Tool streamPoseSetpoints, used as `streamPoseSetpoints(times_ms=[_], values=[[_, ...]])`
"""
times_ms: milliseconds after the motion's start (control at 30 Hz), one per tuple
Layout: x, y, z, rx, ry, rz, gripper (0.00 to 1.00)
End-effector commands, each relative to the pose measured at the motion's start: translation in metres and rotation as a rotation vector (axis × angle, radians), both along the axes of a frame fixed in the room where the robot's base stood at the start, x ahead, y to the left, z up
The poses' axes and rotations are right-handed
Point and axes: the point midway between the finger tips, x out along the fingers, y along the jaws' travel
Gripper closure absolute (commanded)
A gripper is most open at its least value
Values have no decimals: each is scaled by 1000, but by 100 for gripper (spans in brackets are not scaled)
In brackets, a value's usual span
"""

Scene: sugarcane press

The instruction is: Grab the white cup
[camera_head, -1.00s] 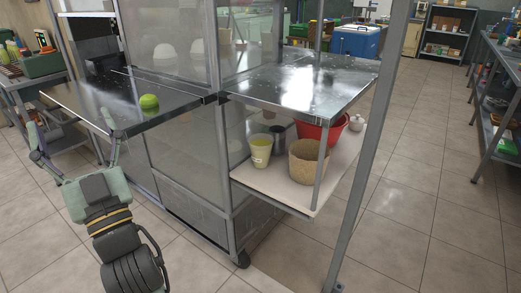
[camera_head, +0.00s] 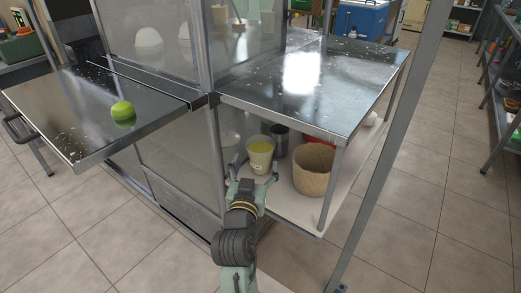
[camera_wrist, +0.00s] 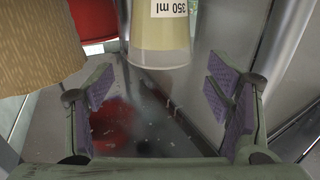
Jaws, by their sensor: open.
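A white cup with yellowish contents (camera_head: 260,152) stands upright on the lower shelf (camera_head: 292,208) of the steel stand. In the wrist view the cup (camera_wrist: 160,40) shows a "350 ml" label, upside down in that picture. My gripper (camera_head: 253,170) is just in front of the cup at the shelf's near edge. In the wrist view my open gripper (camera_wrist: 163,95) has its padded fingers spread wide, with nothing between them. The cup is beyond the fingertips, roughly in line with the gap.
A woven brown basket (camera_head: 314,170) is close right of the cup; a metal cup (camera_head: 280,140) and a red bucket (camera_head: 322,133) stand behind. The steel top (camera_head: 300,85) overhangs the shelf. A post (camera_head: 385,125) is at right. A green fruit (camera_head: 122,110) lies on the left tray.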

Motion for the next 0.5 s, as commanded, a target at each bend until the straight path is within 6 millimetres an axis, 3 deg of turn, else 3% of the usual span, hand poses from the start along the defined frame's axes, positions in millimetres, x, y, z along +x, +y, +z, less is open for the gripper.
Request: streamPoseSetpoints(times_ms=[100, 367, 500], values=[[21, -4, 3, 1, -1, -1, 27], [43, -7, 1, 1, -1, 1, 27], [63, -10, 0, 2, -1, 2, 27]])
